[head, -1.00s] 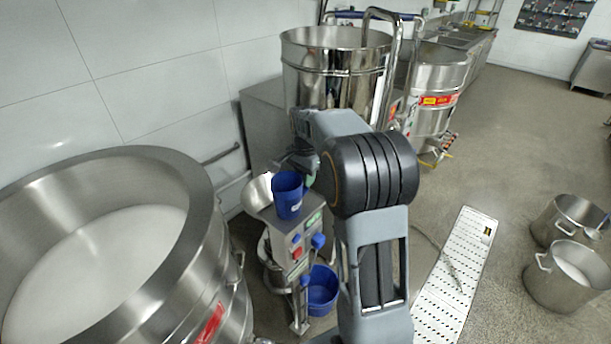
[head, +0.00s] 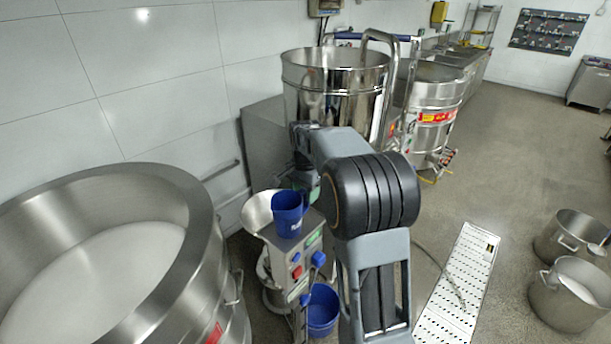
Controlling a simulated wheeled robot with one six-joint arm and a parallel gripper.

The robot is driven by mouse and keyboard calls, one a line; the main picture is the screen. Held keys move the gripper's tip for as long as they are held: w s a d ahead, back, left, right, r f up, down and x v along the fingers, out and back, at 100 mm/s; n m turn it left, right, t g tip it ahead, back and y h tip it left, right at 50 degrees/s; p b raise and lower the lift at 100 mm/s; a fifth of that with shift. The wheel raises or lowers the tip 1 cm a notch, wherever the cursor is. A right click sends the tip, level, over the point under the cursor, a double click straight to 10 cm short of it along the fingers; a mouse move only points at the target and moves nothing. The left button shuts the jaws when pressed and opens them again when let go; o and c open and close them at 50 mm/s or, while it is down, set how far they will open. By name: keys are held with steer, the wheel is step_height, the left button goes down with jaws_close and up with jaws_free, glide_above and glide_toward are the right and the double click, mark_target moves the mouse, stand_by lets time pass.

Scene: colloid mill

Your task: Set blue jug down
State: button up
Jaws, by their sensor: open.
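The blue jug (head: 288,215) is upright on top of the steel control box of the colloid mill (head: 296,240), beside the mill's steel hopper (head: 259,209). My gripper (head: 303,190) is just behind and to the right of the jug, near its upper side. It is open. My arm hides part of the gripper, and the fingertips are hard to make out, so I cannot tell whether they touch the jug.
A large steel vat (head: 205,225) of white liquid stands at left. A blue bucket (head: 322,312) is below the mill. A tall steel tank (head: 336,85) stands behind my arm. Steel pots (head: 568,300) and a floor grate (head: 462,280) are at right.

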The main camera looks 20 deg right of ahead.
step_height(320, 180, up, 10)
steer(key=shift+r, duration=0.45)
steer(key=s+a+f+n+t, duration=0.1)
steer(key=s+a+f+n, duration=0.1)
steer(key=s, duration=0.5)
steer(key=s+a+f+n+t, duration=0.2)
steer(key=s+a+f+n, duration=0.1)
steer(key=s+n, duration=0.3)
steer(key=s+a+f+n+t, duration=0.1)
steer(key=s+a+n, duration=0.3)
steer(key=s, duration=0.4)
steer(key=shift+s+f+n+t, duration=0.3)
steer(key=shift+f+n, duration=0.2)
steer(key=shift+f, duration=0.4)
